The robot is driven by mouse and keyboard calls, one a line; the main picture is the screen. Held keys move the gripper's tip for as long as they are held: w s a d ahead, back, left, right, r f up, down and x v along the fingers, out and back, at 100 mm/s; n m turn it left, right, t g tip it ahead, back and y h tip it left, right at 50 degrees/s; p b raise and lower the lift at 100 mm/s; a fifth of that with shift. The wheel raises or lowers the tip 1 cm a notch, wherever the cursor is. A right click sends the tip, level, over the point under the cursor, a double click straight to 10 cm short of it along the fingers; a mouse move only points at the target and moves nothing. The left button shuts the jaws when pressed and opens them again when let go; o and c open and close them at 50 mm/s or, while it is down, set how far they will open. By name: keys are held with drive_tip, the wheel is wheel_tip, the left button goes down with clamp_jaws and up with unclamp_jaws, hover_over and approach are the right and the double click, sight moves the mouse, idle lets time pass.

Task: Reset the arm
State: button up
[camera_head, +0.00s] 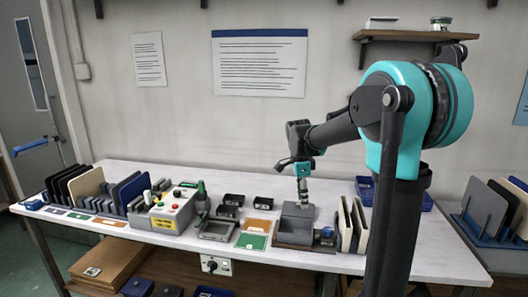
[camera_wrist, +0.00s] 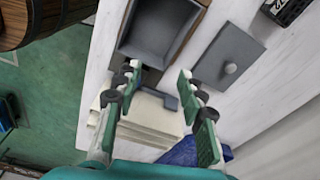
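My arm reaches in from the right in the head view, and my gripper (camera_head: 302,190) points down just above a grey box (camera_head: 296,226) on the white table. In the wrist view my gripper (camera_wrist: 160,78) has its two fingers spread wide, with nothing held between them. The open grey box (camera_wrist: 158,28) lies just beyond the fingertips there. I cannot tell whether a fingertip touches it. A flat grey lid with a round knob (camera_wrist: 228,62) lies right of the fingers. Cream panels (camera_wrist: 145,125) show between and below the fingers.
Cream panels (camera_head: 346,222) stand close right of the box, with a blue tray (camera_head: 364,190) behind. A control box with buttons (camera_head: 165,208), several small black boxes (camera_head: 263,203) and a rack of panels (camera_head: 92,182) fill the left. The table's front edge is near.

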drive_tip(key=s+d+f+n+t, duration=0.1)
drive_tip(key=s+f+n, duration=0.4)
drive_tip(key=s, duration=0.2)
drive_tip(key=s+d+f+n+t+y, duration=0.1)
drive_tip(key=s+d+f+n, duration=0.1)
drive_tip(key=s+f+n, duration=0.2)
drive_tip(key=s+d+f+n+t, duration=0.2)
drive_tip(key=s+f+n, duration=0.3)
drive_tip(key=s+n, duration=0.3)
drive_tip(key=s, duration=0.4)
drive_tip(key=shift+s+f, duration=0.15)
drive_tip(key=shift+f, duration=0.15)
